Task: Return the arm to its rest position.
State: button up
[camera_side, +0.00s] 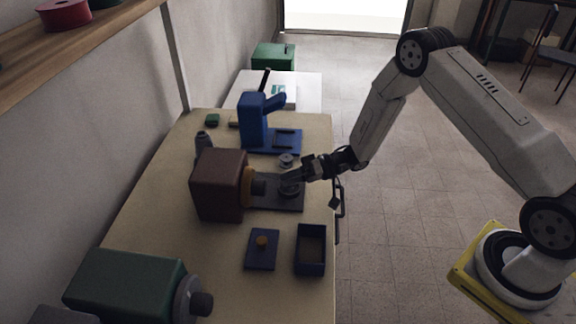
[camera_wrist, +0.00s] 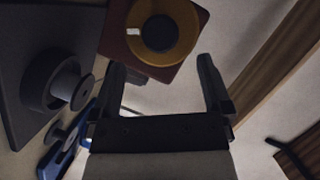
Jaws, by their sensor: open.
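My gripper (camera_side: 296,177) reaches in from the right over the table, close to a brown box-shaped machine (camera_side: 217,184) with a yellow ring and dark knob on its face. In the wrist view my gripper (camera_wrist: 163,85) is open, with nothing between its two fingers. The brown machine (camera_wrist: 190,71) shows beyond the fingertips there. A grey round part (camera_side: 289,188) sits on the machine's dark base plate, just under my gripper. It also shows at the left of the wrist view (camera_wrist: 62,88).
On the table (camera_side: 205,270) stand a blue press (camera_side: 254,122), a dark open box (camera_side: 310,252), a dark lid with an orange knob (camera_side: 262,262), and a green machine (camera_side: 128,284) in front. A small silver part (camera_side: 286,160) lies behind my gripper.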

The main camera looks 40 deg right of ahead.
jog(key=shift+s+d+r, duration=0.1)
jog(key=shift+s+d, duration=0.1)
jog(key=shift+d, duration=0.15)
jog(key=d+r+m+t+h, duration=0.1)
jog(key=d+r+t+h, duration=0.1)
jog(key=d+r+h, duration=0.8)
jog(key=s+a+r+g+h, duration=0.1)
jog(key=s+g+h, duration=0.1)
jog(key=s, duration=0.8)
jog(key=s+a+r+g+h, duration=0.1)
jog(key=s+g, duration=0.3)
jog(key=s, duration=0.6)
jog(key=shift+a+r+h, duration=0.2)
jog(key=shift+a+h, duration=0.3)
jog(key=shift+a, duration=0.2)
jog(key=shift+w, duration=0.1)
